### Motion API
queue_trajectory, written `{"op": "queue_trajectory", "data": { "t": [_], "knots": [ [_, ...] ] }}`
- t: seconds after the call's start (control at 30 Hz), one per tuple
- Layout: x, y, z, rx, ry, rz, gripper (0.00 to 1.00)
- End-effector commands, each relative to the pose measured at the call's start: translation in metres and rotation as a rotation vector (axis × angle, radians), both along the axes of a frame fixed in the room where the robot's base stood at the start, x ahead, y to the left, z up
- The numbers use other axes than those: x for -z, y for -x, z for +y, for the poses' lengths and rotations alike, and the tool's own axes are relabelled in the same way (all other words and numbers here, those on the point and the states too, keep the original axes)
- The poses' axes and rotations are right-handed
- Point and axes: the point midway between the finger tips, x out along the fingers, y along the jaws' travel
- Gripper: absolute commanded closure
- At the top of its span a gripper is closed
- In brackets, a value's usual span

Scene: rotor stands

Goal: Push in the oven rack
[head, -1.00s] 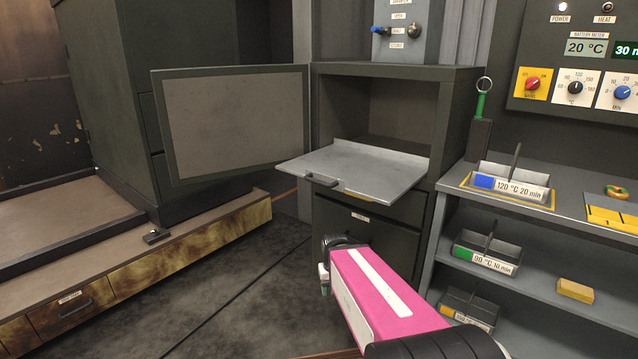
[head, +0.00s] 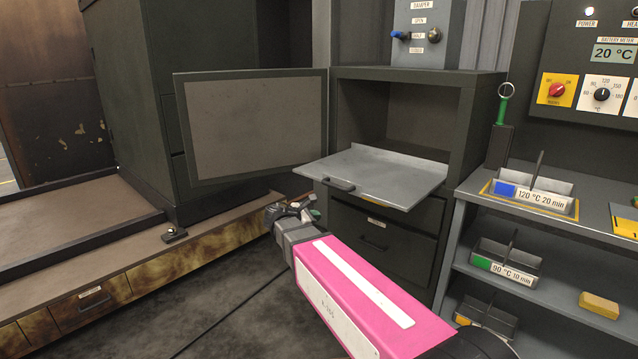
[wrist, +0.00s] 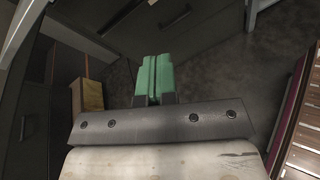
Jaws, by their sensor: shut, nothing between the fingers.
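The oven rack (head: 385,176) is a flat grey metal tray that sticks out of the open oven (head: 418,118), with a dark handle (head: 339,185) on its front edge. The oven door (head: 255,128) stands swung open to the left. My gripper (head: 296,210) is in front of and below the rack, left of the handle and apart from it. In the wrist view, its green fingers (wrist: 154,78) are together and hold nothing. The rack does not clearly show in the wrist view.
Drawers (head: 385,235) lie under the oven. A shelf unit (head: 590,215) with labelled trays stands at the right. A low bench (head: 130,265) with a drawer runs along the left. Dark floor lies open between.

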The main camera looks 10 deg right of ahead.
Motion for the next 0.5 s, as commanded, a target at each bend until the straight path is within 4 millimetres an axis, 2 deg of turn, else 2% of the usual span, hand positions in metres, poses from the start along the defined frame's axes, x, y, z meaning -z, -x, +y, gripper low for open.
{"op": "queue_trajectory", "data": {
  "t": [0.03,0.1,0.23,0.37,0.5],
  "knots": [
    [-0.018,-0.012,0.02,-0.054,0.104,0.015,1.0],
    [-0.042,-0.02,0.04,-0.108,0.238,0.037,1.0],
    [-0.071,-0.028,0.066,-0.161,0.411,0.065,1.0],
    [-0.083,-0.031,0.075,-0.177,0.483,0.077,1.0],
    [-0.084,-0.037,0.068,-0.177,0.491,0.079,1.0]
  ]
}}
